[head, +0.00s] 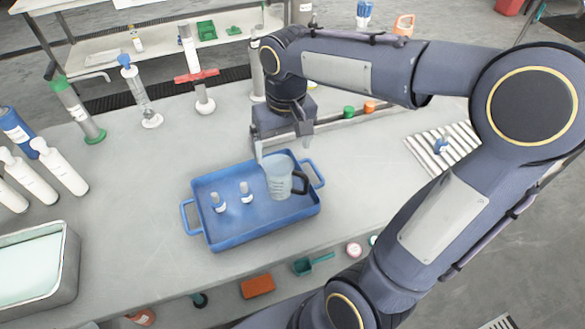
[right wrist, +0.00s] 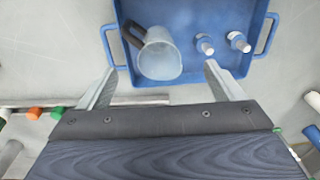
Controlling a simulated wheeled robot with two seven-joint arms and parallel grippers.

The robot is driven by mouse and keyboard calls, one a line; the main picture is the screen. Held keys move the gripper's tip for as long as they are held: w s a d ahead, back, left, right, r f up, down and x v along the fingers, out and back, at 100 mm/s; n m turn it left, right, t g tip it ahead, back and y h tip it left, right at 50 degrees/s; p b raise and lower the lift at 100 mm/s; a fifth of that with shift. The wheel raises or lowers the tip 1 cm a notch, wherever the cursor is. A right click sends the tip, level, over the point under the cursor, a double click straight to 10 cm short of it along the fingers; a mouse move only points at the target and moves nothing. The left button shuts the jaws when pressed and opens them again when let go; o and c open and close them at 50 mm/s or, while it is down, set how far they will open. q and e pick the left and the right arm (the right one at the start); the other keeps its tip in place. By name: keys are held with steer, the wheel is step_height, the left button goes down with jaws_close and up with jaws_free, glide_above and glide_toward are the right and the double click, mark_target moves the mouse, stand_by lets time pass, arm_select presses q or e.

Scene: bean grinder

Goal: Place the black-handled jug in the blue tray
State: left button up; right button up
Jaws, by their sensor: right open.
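The clear jug (head: 278,178) with a black handle stands upright in the right part of the blue tray (head: 228,238) in the head view. It also shows in the right wrist view as a jug (right wrist: 160,57) inside the tray (right wrist: 200,8), its handle toward the upper left. My right gripper (head: 284,150) is above the tray's far edge, just behind the jug. Its fingers are apart and empty, and the right wrist view shows the gripper (right wrist: 158,78) with a gap between the fingertips and the jug beyond them. My left gripper is not in view.
Two small white bottles (head: 246,193) stand in the tray left of the jug. Bottles (head: 58,165) and a metal basin (head: 70,262) are at the left. A ribbed white rack (head: 425,150) is at the right. An orange block (head: 257,286) and a teal scoop (head: 303,267) lie in front.

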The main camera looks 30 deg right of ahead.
steer(key=s+a+f+t+y, duration=0.1)
steer(key=s+a+t, duration=0.1)
steer(key=s, duration=0.5)
steer(key=s+a+f+t+y, duration=0.1)
steer(key=s+a+t+y, duration=0.1)
steer(key=s, duration=0.5)
steer(key=shift+s+t, duration=0.15)
steer(key=shift+t, duration=0.45)
